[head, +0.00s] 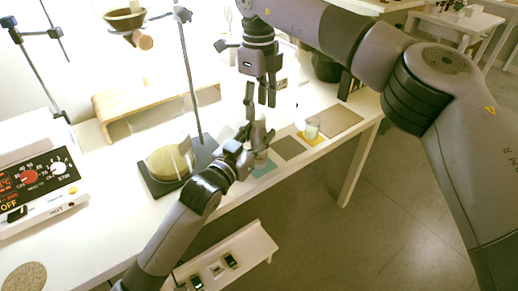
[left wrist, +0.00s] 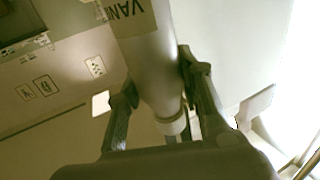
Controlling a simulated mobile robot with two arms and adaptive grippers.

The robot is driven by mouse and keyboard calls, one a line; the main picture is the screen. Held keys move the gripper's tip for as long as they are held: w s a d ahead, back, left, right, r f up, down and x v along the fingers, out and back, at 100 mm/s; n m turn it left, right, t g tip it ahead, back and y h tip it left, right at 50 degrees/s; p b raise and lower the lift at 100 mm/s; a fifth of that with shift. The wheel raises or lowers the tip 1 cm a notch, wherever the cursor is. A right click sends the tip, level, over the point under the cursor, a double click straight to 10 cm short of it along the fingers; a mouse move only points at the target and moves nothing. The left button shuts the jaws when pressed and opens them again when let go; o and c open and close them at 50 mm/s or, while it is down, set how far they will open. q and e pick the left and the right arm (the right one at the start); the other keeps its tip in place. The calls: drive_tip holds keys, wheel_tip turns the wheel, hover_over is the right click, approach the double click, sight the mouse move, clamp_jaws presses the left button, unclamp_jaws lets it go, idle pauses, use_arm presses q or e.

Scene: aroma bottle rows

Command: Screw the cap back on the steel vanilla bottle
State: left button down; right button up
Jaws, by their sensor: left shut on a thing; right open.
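The steel vanilla bottle (left wrist: 148,62) shows large in the left wrist view, with part of a pale label reading "VAN" on it. My left gripper has its two fingers on either side of the bottle near its narrow end and is shut on it. That end has a pale ring (left wrist: 174,126); I cannot tell whether it is the bare neck or the cap. In the head view my left gripper (head: 258,138) is at the table's front edge, largely covering the bottle. My right gripper (head: 261,98) is above it, open, fingers pointing down. I cannot make out a separate cap.
A teal mat (head: 264,170), a grey mat (head: 289,148) and a tan mat (head: 337,121) lie along the front edge. A glass (head: 312,127) stands near them. A flask (head: 170,162) and stand are left of my left gripper. A hot plate (head: 45,185) is far left.

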wheel_tip(320, 180, up, 9)
drive_tip(key=shift+r, duration=0.15)
use_arm(q)
drive_tip(key=c, duration=1)
unclamp_jaws()
drive_tip(key=shift+c, duration=0.2)
drive_tip(key=v, duration=1.2)
drive_tip(key=shift+f, duration=0.1)
